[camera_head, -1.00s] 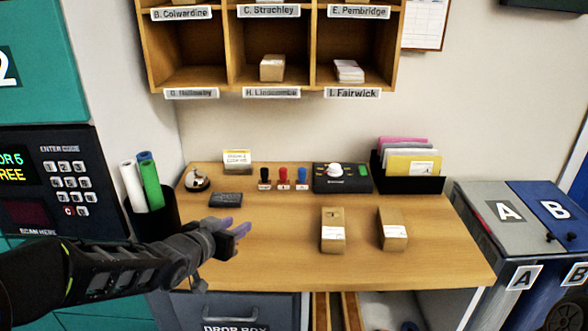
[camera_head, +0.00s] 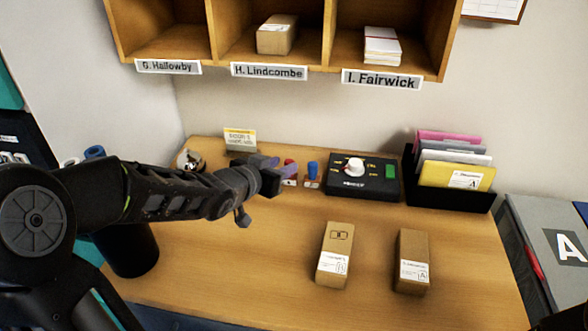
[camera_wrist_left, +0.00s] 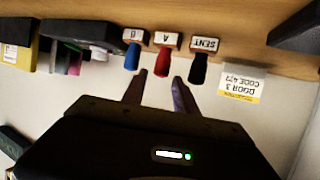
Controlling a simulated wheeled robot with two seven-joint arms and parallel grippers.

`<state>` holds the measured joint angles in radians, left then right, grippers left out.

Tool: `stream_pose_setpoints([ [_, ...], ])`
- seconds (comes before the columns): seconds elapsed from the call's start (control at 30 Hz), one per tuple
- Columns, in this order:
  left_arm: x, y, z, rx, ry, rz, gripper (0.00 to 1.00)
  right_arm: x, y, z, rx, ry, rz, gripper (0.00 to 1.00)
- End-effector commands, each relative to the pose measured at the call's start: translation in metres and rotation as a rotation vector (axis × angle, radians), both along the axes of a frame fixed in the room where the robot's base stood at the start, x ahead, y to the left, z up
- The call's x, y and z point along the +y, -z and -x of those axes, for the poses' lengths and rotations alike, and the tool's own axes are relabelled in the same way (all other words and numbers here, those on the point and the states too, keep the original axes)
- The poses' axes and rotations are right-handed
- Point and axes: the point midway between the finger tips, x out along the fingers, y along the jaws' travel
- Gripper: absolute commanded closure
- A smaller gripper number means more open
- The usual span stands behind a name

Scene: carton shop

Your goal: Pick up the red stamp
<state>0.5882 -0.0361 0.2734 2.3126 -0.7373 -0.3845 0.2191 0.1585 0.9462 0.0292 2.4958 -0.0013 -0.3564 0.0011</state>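The red stamp (camera_head: 290,168) stands upright on the desk, partly covered by my left gripper (camera_head: 275,169) in the head view. In the left wrist view the red stamp (camera_wrist_left: 162,59) has a red handle and a white label marked A. My left gripper (camera_wrist_left: 160,77) is open, its two fingertips pointing at the stamp. The handle end lies at the gap between the fingertips; I cannot tell whether they touch it. The blue stamp (camera_wrist_left: 132,54) and black stamp (camera_wrist_left: 199,67) stand on either side.
A black device with a white knob (camera_head: 355,168) is right of the stamps, then a file holder (camera_head: 447,200). A yellow-white card (camera_head: 240,140) stands behind. Two cartons, one (camera_head: 335,255) and another (camera_head: 412,262), lie in front. The desk's middle is clear.

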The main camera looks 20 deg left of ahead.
Motion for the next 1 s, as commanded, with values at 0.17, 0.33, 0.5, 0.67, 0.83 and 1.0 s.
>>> stream_pose_setpoints([
  [0.17,0.000,0.001,-0.001,0.000,0.000,0.000,0.65,0.000,0.000,0.000,0.000,0.000,0.000,0.64],
  [0.33,-0.002,0.008,-0.014,0.000,0.001,0.002,0.65,0.000,0.006,0.000,0.000,0.000,0.000,0.64],
  [0.5,-0.002,0.011,-0.024,0.000,0.000,0.000,0.65,0.000,0.007,0.000,-0.001,0.000,0.000,0.64],
  [0.67,-0.002,0.010,-0.024,0.000,0.000,0.000,0.65,0.000,0.007,0.000,-0.001,0.000,0.000,0.64],
  [0.83,-0.003,0.013,-0.029,0.001,0.001,0.001,0.65,0.000,0.008,0.000,-0.001,0.000,0.000,0.64],
  [1.0,-0.005,0.023,-0.048,0.001,0.002,0.003,0.65,0.000,0.009,0.000,-0.001,0.000,0.000,0.64],
])
